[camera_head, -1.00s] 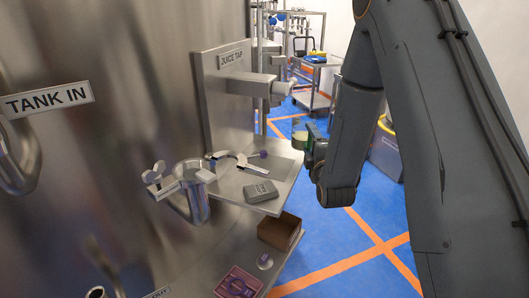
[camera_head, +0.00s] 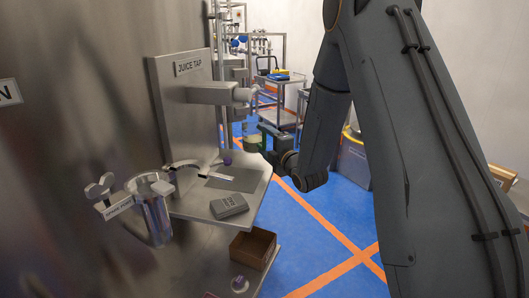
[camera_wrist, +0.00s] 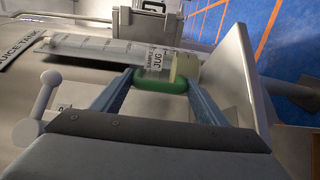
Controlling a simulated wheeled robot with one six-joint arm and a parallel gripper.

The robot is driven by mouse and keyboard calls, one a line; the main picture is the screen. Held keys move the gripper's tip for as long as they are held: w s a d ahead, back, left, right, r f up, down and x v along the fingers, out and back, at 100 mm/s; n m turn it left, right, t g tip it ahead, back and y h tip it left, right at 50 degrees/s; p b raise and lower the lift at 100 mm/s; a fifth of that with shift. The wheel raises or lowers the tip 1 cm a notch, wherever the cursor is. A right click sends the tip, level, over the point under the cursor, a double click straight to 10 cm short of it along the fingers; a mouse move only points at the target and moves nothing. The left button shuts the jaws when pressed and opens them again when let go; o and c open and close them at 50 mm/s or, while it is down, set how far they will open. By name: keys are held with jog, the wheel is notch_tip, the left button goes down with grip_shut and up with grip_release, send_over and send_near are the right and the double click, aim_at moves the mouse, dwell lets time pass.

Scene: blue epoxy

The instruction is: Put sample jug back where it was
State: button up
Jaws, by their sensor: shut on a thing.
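My gripper (camera_wrist: 160,92) is shut on the sample jug (camera_wrist: 156,64), a clear jug with a black-on-white label and a green part between the two fingers. In the head view the jug (camera_head: 252,144) is small and yellowish green. It is held in the air at the right of the juice tap (camera_head: 243,95), apart from it, near the outer end of the steel shelf (camera_head: 205,205). A darker square patch (camera_head: 236,180) lies on that shelf, with nothing standing on it. My arm hides part of the gripper in the head view.
A pipe stub labelled spare port (camera_head: 155,215) stands at left. A brown open box (camera_head: 253,247) sits lower.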

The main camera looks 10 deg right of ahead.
aim_at(265, 150)
jog(key=shift+f, duration=1.95)
jog(key=shift+f, duration=0.1)
jog(key=shift+f, duration=0.15)
jog(key=o, duration=1.6)
